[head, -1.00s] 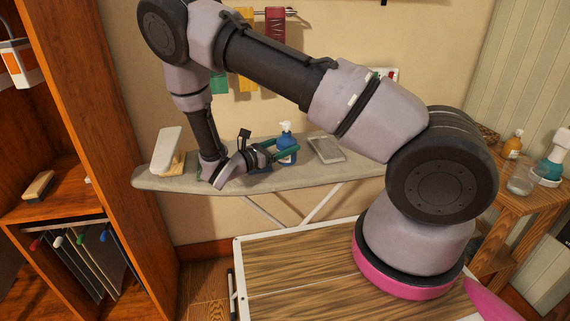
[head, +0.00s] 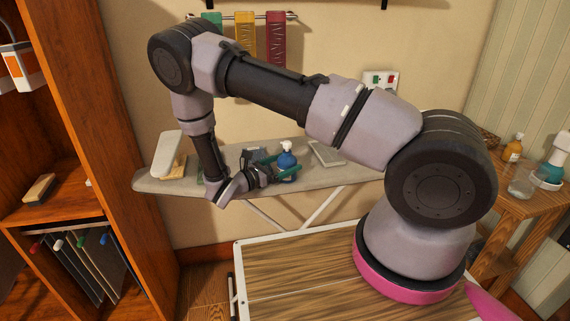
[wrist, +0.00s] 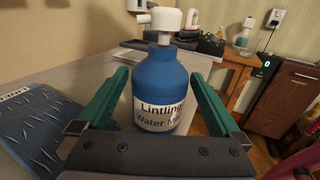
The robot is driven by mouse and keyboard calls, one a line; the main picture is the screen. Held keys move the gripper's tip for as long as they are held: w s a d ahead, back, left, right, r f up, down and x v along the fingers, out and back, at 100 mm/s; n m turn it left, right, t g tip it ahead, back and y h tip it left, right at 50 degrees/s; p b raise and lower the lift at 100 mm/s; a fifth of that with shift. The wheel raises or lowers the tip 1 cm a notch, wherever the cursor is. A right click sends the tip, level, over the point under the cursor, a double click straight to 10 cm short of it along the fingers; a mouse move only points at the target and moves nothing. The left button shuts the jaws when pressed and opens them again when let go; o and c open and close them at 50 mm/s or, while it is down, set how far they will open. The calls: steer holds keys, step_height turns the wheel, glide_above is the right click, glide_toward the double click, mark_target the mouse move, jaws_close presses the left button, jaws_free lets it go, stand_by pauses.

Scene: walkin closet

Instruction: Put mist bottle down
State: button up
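The mist bottle (head: 286,160) is blue with a white spray head and a white label, and is upright at the ironing board (head: 225,186). It also shows in the wrist view (wrist: 160,88), between the green fingertips of my gripper (wrist: 160,92). The fingertips lie close against both sides of the bottle, and my gripper looks shut on it. In the head view my gripper (head: 280,168) comes from the left. I cannot tell for sure whether the bottle's base touches the board.
A flat grey tablet-like object (head: 326,153) lies right of the bottle. A blue patterned cloth (wrist: 38,128) lies on the left in the wrist view. A wooden side table (head: 515,200) stands far right.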

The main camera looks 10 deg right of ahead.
steer(key=shift+r, duration=0.1)
steer(key=shift+s+a, duration=0.1)
steer(key=shift+a, duration=0.2)
steer(key=v, duration=1.1)
steer(key=s+d+r+m+g+y, duration=0.2)
steer(key=d+r+m+g+y, duration=0.35)
steer(key=r+m, duration=0.4)
steer(key=s+d+r+m+g+y, duration=0.3)
steer(key=d+r+m+g+y, duration=0.25)
steer(key=r, duration=0.75)
steer(key=s+d+r+m+t+y, duration=0.3)
steer(key=s+r+m+t, duration=0.2)
steer(key=r, duration=0.3)
steer(key=s+d+r+m+t+y, duration=0.3)
steer(key=s+r+m+t+y, duration=0.1)
steer(key=s+r+m, duration=0.3)
step_height(320, 180, up, 3)
steer(key=shift+f+t, duration=0.15)
steer(key=shift+t, duration=0.55)
